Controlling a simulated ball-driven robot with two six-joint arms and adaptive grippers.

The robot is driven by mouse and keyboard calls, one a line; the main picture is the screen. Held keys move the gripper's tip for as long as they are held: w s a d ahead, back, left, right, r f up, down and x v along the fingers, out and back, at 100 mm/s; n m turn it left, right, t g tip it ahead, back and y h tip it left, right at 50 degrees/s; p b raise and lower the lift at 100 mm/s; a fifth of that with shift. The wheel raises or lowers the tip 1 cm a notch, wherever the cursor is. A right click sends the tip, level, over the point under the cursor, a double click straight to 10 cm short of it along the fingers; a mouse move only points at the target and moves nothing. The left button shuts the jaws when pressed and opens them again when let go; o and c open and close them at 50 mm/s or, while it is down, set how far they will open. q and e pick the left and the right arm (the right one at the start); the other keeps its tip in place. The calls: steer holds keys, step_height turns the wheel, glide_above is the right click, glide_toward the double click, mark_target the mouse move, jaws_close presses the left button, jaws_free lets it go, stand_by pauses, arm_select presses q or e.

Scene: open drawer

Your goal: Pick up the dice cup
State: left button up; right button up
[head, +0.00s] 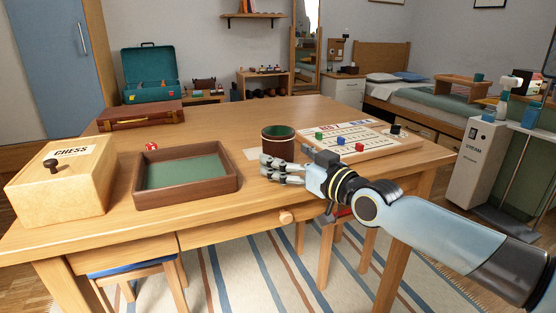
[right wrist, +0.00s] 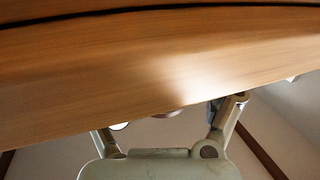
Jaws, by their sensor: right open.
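The dice cup (head: 278,143) is a brown cup with a dark rim and green inside, standing upright on the wooden table. My right gripper (head: 268,169) is just in front of the cup, fingers pointing left, low near the table's front edge. It is open with nothing between its fingers in the head view; whether it touches the cup I cannot tell. In the right wrist view the spread fingers (right wrist: 170,116) show below a broad wooden surface, and I cannot make out the cup clearly. My left gripper is not in view.
A wooden dice tray (head: 187,196) with green lining lies left of the cup. A game board (head: 350,140) with coloured dice is to its right. A chess box (head: 62,183), a brown case (head: 140,115) and a red-and-white die (head: 151,147) are farther left. The table's back middle is clear.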

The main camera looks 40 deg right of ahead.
steer(key=shift+w+a+f+b, duration=0.1)
steer(key=shift+w+b, duration=0.15)
steer(key=shift+w, duration=0.4)
steer(key=shift+w+a+f+b, duration=0.1)
steer(key=shift+w+b, duration=0.15)
steer(key=shift+w, duration=0.35)
steer(key=shift+w+d+r, duration=0.1)
steer(key=shift+w+r, duration=0.05)
steer(key=shift+c, duration=0.9)
steer(key=c, duration=1.1)
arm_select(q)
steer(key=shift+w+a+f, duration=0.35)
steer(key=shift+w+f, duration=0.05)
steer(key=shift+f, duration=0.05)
arm_select(e)
steer(key=shift+c, duration=0.2)
